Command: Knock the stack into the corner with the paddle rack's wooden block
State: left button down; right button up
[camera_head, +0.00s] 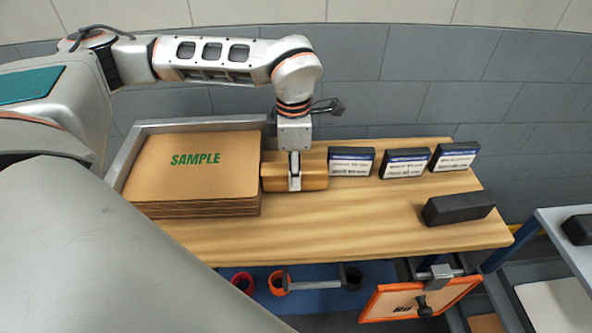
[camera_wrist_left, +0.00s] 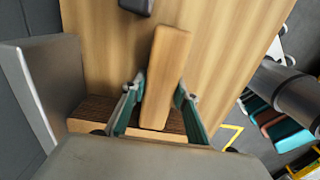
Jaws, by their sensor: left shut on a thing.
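The stack of brown cardboard blanks (camera_head: 190,185), with green "SAMPLE" print on top, lies at the table's left end. A grey metal corner fence (camera_head: 205,124) runs along its back and left sides. The layers show at its front edge. My left gripper (camera_head: 295,183) is shut on the wooden block (camera_head: 275,180), just right of the stack. The block's left end is close to the stack's right side; I cannot tell if they touch. In the left wrist view, the block (camera_wrist_left: 166,75) sits between the fingers. My right gripper is out of view.
Three dark boxes with white labels (camera_head: 351,162) stand at the table's back right. A plain black block (camera_head: 458,209) lies near the right end. The wooden table (camera_head: 340,225) is clear in front. An orange-framed panel (camera_head: 420,297) hangs by a clamp at the front edge.

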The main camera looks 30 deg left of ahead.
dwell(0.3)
pick_arm(q)
jog(key=shift+w+d+r, duration=0.1)
jog(key=shift+w+d, duration=0.45)
jog(key=shift+d, duration=0.15)
jog(key=shift+r+p, duration=1.95)
jog(key=shift+r, duration=2.5)
